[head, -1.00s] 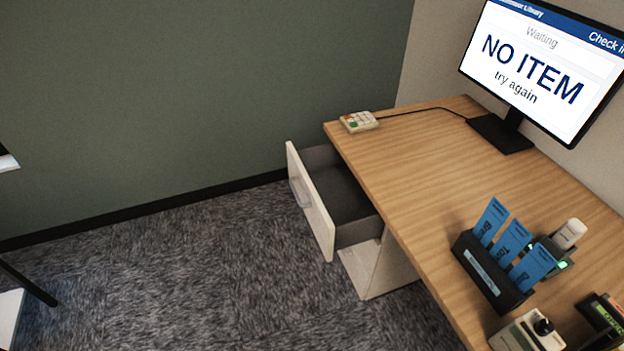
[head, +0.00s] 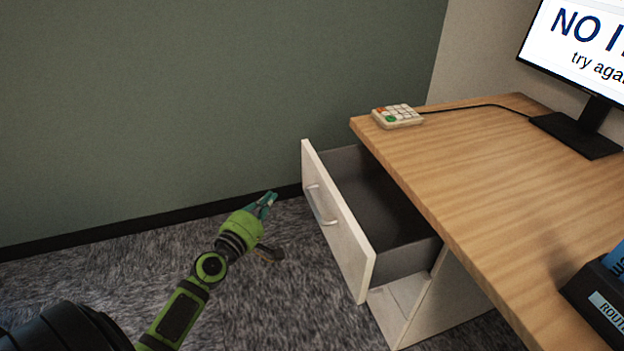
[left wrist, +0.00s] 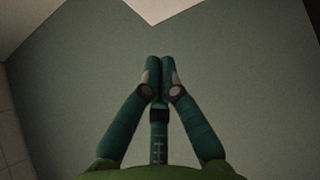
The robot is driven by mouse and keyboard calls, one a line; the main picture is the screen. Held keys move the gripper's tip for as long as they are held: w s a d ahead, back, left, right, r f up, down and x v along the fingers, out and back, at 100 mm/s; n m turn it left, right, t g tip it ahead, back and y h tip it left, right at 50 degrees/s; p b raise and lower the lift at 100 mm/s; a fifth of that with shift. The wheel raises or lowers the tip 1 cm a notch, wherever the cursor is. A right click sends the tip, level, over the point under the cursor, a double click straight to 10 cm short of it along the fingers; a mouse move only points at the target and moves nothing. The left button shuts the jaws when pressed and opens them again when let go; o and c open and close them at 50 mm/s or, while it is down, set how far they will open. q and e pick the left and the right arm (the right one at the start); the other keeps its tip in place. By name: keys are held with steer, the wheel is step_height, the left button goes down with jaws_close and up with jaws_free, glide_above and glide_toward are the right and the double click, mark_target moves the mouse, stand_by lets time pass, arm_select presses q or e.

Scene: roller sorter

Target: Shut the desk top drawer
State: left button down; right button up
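The desk top drawer (head: 338,226) is pulled out from the desk (head: 455,165). Its white front has a light grey bar handle (head: 321,207), and its dark inside looks empty. My left gripper (head: 268,198) is to the left of the drawer front in the head view, apart from the handle. In the left wrist view its two green fingers (left wrist: 160,64) meet at the tips with nothing between them. The drawer does not show clearly in the left wrist view. My right gripper is in neither view.
On the desk top are a keypad (head: 397,116) with a cable, a monitor (head: 585,60) and a dark card holder (head: 598,295). A green wall (head: 200,100) stands behind. Carpet (head: 270,300) lies open in front of the drawer.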

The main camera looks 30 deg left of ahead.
arm_select(q)
steer(key=shift+w+d, duration=0.3)
steer(key=shift+w, duration=1.7)
steer(key=shift+w+d, duration=0.35)
steer(key=shift+w, duration=1.6)
steer(key=shift+w+d, duration=0.3)
steer(key=shift+w, duration=1.7)
